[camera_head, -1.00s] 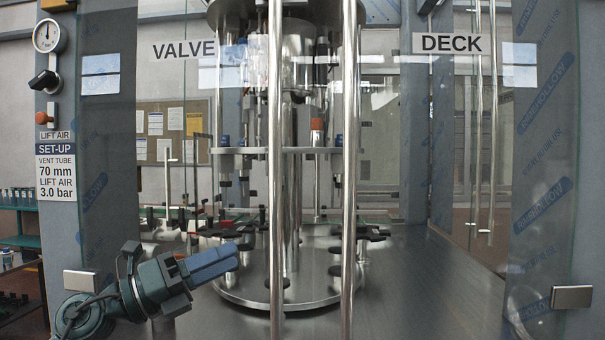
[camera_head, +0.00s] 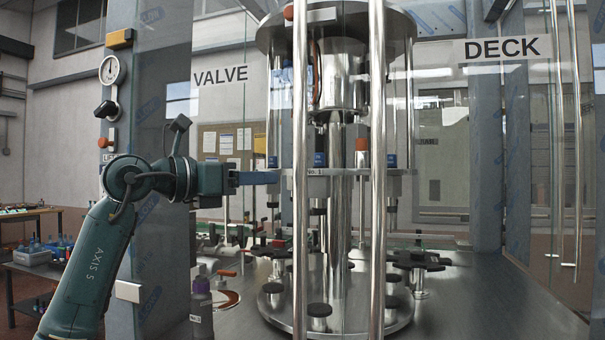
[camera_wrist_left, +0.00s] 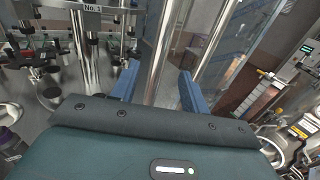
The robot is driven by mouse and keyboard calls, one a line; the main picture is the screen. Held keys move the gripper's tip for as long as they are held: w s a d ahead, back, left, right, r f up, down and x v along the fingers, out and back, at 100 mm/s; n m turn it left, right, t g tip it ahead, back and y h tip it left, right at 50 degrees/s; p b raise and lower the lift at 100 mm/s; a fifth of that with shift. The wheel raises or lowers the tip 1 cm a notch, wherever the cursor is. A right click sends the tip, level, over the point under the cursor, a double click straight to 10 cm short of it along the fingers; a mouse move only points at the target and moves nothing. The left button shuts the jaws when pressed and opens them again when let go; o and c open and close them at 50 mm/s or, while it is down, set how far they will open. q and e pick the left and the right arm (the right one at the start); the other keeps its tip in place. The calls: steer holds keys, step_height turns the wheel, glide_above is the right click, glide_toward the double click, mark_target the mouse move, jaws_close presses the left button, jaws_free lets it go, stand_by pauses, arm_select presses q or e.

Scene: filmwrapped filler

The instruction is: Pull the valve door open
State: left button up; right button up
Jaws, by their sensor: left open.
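The valve door is a clear glass panel with a white VALVE label (camera_head: 220,75). Two upright steel bars cross in front of the machine: a left bar (camera_head: 300,240) and a right bar (camera_head: 377,240). My left gripper (camera_head: 272,178) is open, its blue fingers pointing right at mid-height, tips just left of the left bar. In the left wrist view the fingers (camera_wrist_left: 157,88) are spread, and a bar (camera_wrist_left: 158,50) runs through the gap between them. I cannot tell whether it lies between the tips or beyond them. My right gripper is not in view.
Behind the glass stands a round filler machine (camera_head: 335,130) on a steel deck (camera_head: 460,300). The DECK label (camera_head: 502,48) is on the right. Tables with bottles are further left.

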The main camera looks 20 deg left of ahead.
mark_target(294, 178)
arm_select(q)
steer(key=p+x, duration=0.3)
steer(key=x, duration=0.7)
jaws_close()
